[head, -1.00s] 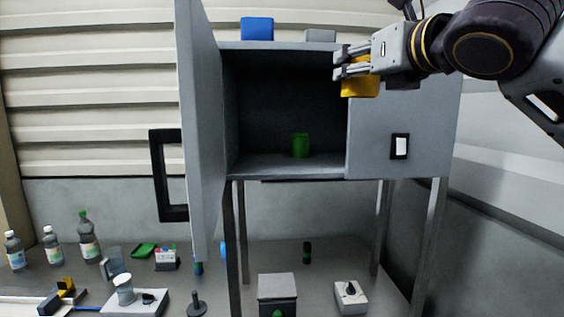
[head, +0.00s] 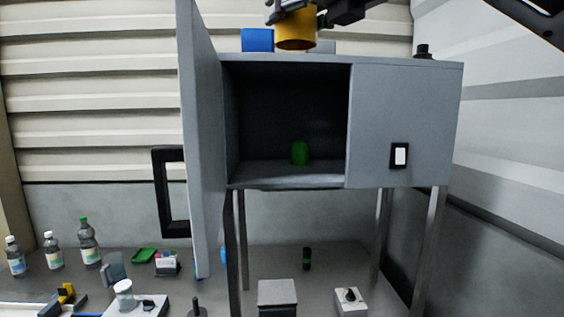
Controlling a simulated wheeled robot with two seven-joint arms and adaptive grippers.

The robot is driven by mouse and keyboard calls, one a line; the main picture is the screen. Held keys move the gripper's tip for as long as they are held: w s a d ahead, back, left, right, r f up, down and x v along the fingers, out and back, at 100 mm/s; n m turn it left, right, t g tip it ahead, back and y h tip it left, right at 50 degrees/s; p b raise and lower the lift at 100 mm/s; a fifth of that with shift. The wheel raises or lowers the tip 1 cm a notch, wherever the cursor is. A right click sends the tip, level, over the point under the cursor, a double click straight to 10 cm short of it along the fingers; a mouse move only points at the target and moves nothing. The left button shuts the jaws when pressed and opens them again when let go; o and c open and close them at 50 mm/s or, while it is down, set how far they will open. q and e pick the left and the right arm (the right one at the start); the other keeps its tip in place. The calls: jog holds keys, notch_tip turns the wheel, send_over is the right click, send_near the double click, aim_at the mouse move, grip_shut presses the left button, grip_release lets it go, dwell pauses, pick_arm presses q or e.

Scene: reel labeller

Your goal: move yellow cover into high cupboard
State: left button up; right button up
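The yellow cover (head: 295,31) is at the top middle of the head view, in front of and above the cupboard's top edge. My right gripper (head: 291,12) is at its upper part and appears shut on it; the fingertips are partly cut off by the frame's top. The high cupboard (head: 405,115) is grey and stands on legs. The right front is closed. My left gripper is not in view.
A blue box (head: 257,40) and a black knob-like item (head: 424,51) are on the cupboard top. On the table below are several bottles (head: 88,243), a grey box (head: 277,293) and a white switch box (head: 350,301).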

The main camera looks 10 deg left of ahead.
jog(key=w+a+f+n+g+y, duration=0.1)
jog(key=w+a+f, duration=0.25)
jog(key=a, duration=0.35)
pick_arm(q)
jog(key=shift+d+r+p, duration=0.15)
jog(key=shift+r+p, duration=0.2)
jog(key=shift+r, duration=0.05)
pick_arm(e)
jog(key=w+a+f, duration=0.2)
jog(key=w+f, duration=0.2)
jog(key=f, duration=0.3)
jog(key=w+a+f+g, duration=0.1)
jog(key=w+a+f, duration=0.1)
jog(key=w+f, duration=0.3)
jog(key=shift+a+f+n+y, duration=0.25)
jog(key=shift+f+n+y, duration=0.05)
jog(key=shift+f, duration=1.1)
jog(key=shift+w+f, duration=0.1)
jog(key=shift+w, duration=0.05)
